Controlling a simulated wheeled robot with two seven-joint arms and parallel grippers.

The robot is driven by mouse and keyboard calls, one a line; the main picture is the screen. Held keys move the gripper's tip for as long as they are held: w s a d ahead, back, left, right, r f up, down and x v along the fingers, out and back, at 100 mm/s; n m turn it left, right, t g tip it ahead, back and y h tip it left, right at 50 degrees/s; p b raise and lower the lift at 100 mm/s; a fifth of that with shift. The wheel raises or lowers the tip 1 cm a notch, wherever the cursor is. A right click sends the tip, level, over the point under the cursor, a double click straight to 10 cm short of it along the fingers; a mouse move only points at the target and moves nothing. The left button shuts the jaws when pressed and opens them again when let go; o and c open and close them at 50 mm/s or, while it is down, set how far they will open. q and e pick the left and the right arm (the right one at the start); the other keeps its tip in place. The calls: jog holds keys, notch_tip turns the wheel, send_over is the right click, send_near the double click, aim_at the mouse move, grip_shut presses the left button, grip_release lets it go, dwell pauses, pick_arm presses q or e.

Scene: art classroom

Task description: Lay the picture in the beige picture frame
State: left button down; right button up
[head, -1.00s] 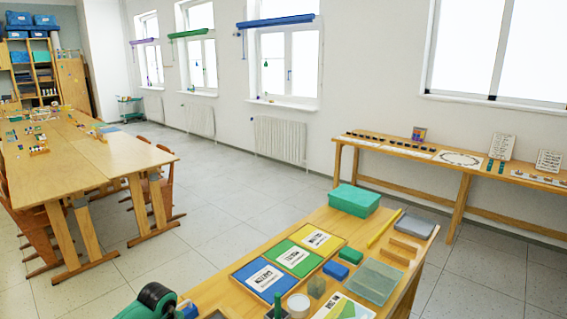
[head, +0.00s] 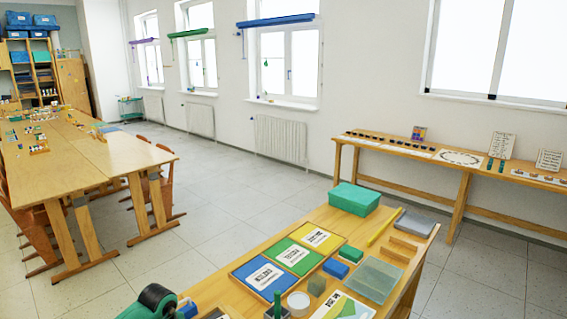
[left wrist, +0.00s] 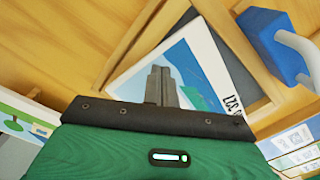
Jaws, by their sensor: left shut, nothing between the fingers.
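The beige picture frame (left wrist: 150,26) lies on the wooden table in the left wrist view, with a dark grey inner area. The gripper's green body and black edge fill the bottom of that view. It is shut, with nothing held. My right gripper is not in view.
A blue block with a pale handle (left wrist: 270,45) stands close beside the frame. In the head view the table holds a tray of blue, green and yellow cards (head: 291,255), a teal box (head: 354,199), a landscape card (head: 345,306) and small blocks.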

pick_arm(q)
jog(key=shift+d+f, duration=0.25)
jog(key=shift+d, duration=0.3)
dwell(0.9)
jog(key=shift+r, duration=0.1)
jog(key=shift+w+r+p, duration=0.25)
jog(key=shift+r+p, duration=0.45)
jog(key=shift+r, duration=0.2)
jog(key=shift+a+r+p, duration=0.1)
jog(key=shift+r+p, duration=1.7)
jog(key=shift+r, duration=0.85)
jog(key=shift+f, duration=0.1)
